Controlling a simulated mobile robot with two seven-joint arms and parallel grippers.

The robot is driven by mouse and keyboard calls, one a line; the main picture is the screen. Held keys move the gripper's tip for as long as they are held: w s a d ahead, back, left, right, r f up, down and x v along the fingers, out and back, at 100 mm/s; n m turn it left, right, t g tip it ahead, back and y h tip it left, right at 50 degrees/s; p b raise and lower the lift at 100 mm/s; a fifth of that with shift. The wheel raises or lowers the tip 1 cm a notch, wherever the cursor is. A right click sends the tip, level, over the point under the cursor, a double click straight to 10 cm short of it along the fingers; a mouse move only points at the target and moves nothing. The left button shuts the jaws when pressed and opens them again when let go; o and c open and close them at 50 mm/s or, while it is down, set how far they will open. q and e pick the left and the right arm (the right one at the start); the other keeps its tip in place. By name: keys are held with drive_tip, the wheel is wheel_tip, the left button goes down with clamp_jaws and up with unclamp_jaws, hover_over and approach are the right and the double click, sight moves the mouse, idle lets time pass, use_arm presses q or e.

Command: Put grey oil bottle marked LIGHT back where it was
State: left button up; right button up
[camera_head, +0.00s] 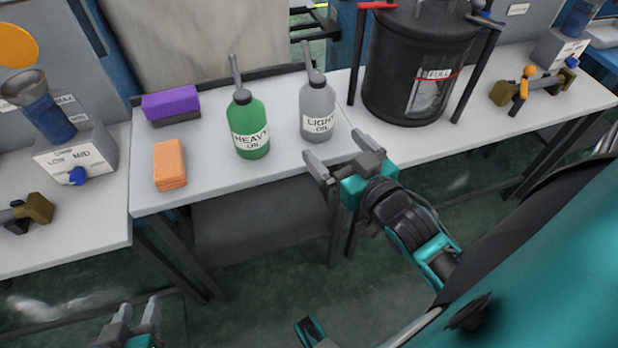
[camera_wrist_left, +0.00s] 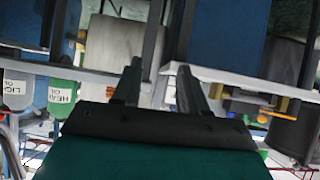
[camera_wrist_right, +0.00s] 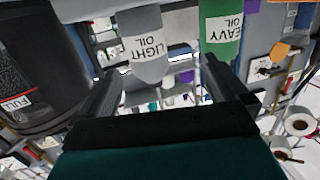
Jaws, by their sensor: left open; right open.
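The grey oil bottle marked LIGHT (camera_head: 317,110) stands upright on the white table (camera_head: 215,185), just right of the green bottle marked HEAVY (camera_head: 249,128). My right gripper (camera_head: 338,158) is open and empty, in front of the grey bottle near the table's front edge, apart from it. In the right wrist view the grey bottle (camera_wrist_right: 146,50) shows beyond the open fingers, with the green bottle (camera_wrist_right: 221,30) beside it. My left gripper (camera_head: 137,320) is open and empty, low at the bottom left, away from the table. The grey bottle also shows in the left wrist view (camera_wrist_left: 18,92).
A purple block (camera_head: 170,103) and an orange sponge-like block (camera_head: 170,164) lie left of the bottles. A large black drum marked FULL (camera_head: 410,70) stands to the right. A machine with a LOW MID dial (camera_head: 75,160) is at the left. Bare tabletop lies around the bottles.

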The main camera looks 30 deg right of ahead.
drive_tip(key=s+a+f+n+g+y, duration=0.35)
drive_tip(key=a+f+g, duration=0.25)
drive_tip(key=a+f, duration=0.55)
use_arm(q)
drive_tip(key=shift+y, duration=0.5)
drive_tip(key=a+r+p, duration=0.1)
drive_tip(key=p, duration=0.2)
drive_tip(key=s+a+r+p, duration=0.1)
drive_tip(key=r+p, duration=0.1)
drive_tip(key=p, duration=0.1)
drive_tip(key=r+p, duration=0.2)
drive_tip(key=p, duration=0.1)
drive_tip(key=shift+s+a, duration=0.3)
drive_tip(key=shift+a, duration=0.1)
use_arm(e)
wheel_tip(320, 180, up, 6)
drive_tip(key=s+d, duration=0.2)
drive_tip(key=shift+s+f+h, duration=0.15)
drive_tip(key=shift+f+h, duration=0.05)
drive_tip(key=shift+h, duration=0.15)
drive_tip(key=shift+d, duration=0.1)
